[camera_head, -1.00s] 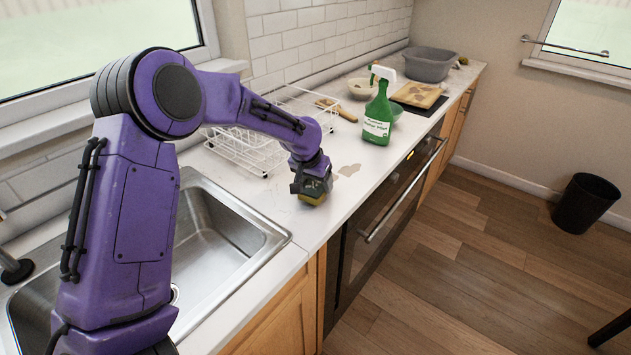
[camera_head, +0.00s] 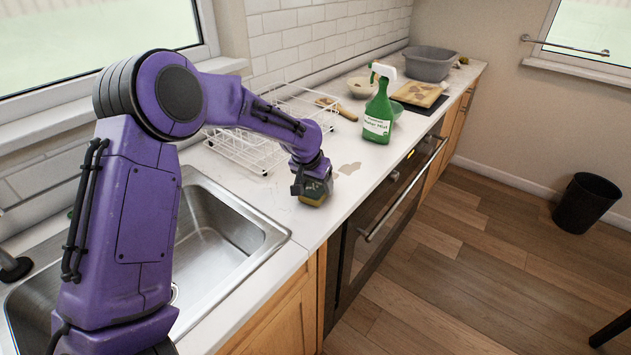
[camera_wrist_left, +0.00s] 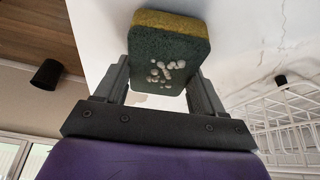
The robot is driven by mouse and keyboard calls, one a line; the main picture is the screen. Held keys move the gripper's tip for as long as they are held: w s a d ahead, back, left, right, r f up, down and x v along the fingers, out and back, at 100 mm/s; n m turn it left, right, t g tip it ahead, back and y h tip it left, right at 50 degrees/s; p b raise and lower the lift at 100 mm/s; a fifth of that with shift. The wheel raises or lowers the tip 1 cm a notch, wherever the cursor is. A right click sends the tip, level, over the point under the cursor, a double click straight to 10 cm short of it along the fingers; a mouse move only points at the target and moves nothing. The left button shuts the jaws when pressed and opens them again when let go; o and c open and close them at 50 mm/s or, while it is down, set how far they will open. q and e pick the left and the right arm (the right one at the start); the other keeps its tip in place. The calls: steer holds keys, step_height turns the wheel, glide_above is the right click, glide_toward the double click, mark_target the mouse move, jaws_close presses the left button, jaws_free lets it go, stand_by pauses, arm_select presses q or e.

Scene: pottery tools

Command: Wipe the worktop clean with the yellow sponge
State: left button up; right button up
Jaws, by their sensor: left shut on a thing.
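The sponge (camera_head: 313,199) is yellow with a dark green side. My left gripper (camera_head: 312,186) is shut on it and holds it low at the worktop (camera_head: 285,217), near the front edge to the right of the sink. In the left wrist view the sponge (camera_wrist_left: 168,55) sits between the two fingers (camera_wrist_left: 160,82), green side toward the camera, with several whitish blobs on it. I cannot tell whether it touches the worktop. A brownish stain (camera_head: 349,168) lies just beyond the gripper. My right gripper is not in view.
A white wire rack (camera_head: 262,150) stands behind the gripper. A green spray bottle (camera_head: 378,112), a bowl (camera_head: 360,88), a board (camera_head: 418,94) and a grey tub (camera_head: 430,66) stand farther along. The sink (camera_head: 215,235) is at left. A black bin (camera_head: 585,200) stands on the floor.

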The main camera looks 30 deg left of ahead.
mark_target(308, 191)
arm_select(q)
steer(key=shift+f, duration=0.45)
steer(key=shift+s, duration=0.1)
steer(key=shift+s+r+p, duration=0.1)
steer(key=shift+s+p, duration=0.2)
steer(key=shift+p, duration=0.1)
steer(key=shift+s+p, duration=0.45)
steer(key=shift+s, duration=0.4)
steer(key=shift+s+a, duration=0.1)
steer(key=shift+s, duration=0.35)
steer(key=shift+w+p, duration=0.35)
steer(key=shift+w, duration=0.05)
steer(key=w+p, duration=0.1)
steer(key=w, duration=0.3)
steer(key=shift+w+d+p, duration=0.2)
steer(key=shift+w+p, duration=0.15)
steer(key=shift+w, duration=0.45)
steer(key=shift+s, duration=0.1)
